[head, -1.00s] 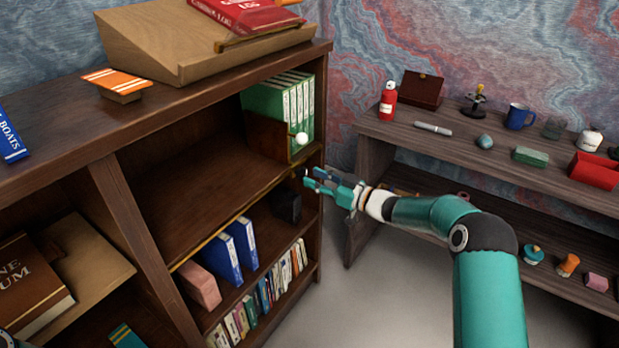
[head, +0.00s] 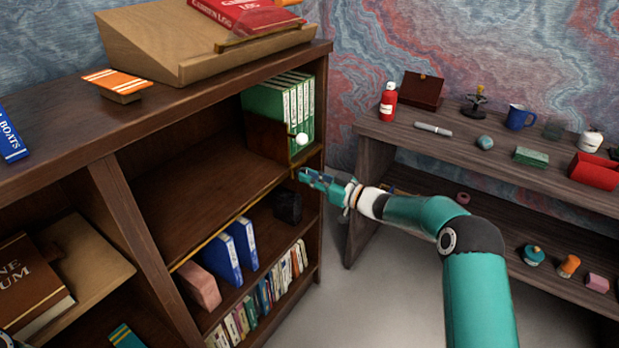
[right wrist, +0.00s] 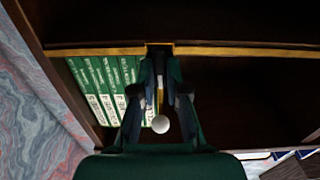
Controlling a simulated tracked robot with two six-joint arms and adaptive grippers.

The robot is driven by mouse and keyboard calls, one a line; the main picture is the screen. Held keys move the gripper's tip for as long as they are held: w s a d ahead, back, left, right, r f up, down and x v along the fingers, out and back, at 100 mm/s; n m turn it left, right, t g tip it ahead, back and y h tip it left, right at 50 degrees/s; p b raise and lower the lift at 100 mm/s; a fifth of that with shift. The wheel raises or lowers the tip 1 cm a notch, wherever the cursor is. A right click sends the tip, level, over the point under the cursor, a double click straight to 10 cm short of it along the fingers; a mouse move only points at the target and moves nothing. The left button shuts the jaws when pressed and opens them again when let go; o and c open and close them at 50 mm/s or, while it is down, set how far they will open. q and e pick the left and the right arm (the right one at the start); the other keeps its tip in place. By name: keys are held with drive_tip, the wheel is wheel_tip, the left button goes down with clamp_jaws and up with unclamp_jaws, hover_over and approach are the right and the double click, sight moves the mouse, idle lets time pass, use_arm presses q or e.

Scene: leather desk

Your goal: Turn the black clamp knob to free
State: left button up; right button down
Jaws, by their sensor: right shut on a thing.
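The black clamp knob (right wrist: 159,49) sits at the brass-edged front of the bookcase's middle shelf. It is mostly hidden by my right gripper (head: 304,174). The right wrist view shows the two fingers of this gripper (right wrist: 159,66) on either side of the dark knob, shut on it. A brown bookend (head: 268,136) with a white ball (head: 302,139) stands on that shelf against green binders (head: 288,103). The white ball also shows in the right wrist view (right wrist: 160,124). How far the knob is turned cannot be told.
A black box-like thing (head: 288,207), blue binders (head: 228,254) and several small books stand on the lower shelves. A grey side table (head: 455,144) with a red bottle (head: 388,100) and other things stands at right. The middle shelf left of the bookend is bare.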

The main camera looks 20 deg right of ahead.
drive_tip(key=shift+s+f+n+b, duration=0.1)
drive_tip(key=shift+f+n+b, duration=0.05)
drive_tip(key=shift+n+b, duration=2.4)
drive_tip(key=shift+f+n+b, duration=0.15)
drive_tip(key=shift+n+b, duration=1.7)
drive_tip(key=shift+n, duration=1.25)
drive_tip(key=shift+s+f+n+b, duration=0.1)
drive_tip(key=shift+f+n+b, duration=0.05)
drive_tip(key=shift+n+b, duration=2.4)
drive_tip(key=shift+n+p, duration=0.35)
drive_tip(key=shift+n, duration=0.05)
drive_tip(key=c, duration=1.3)
unclamp_jaws()
drive_tip(key=shift+o, duration=0.6)
drive_tip(key=shift+a+r, duration=0.1)
drive_tip(key=shift+r, duration=0.05)
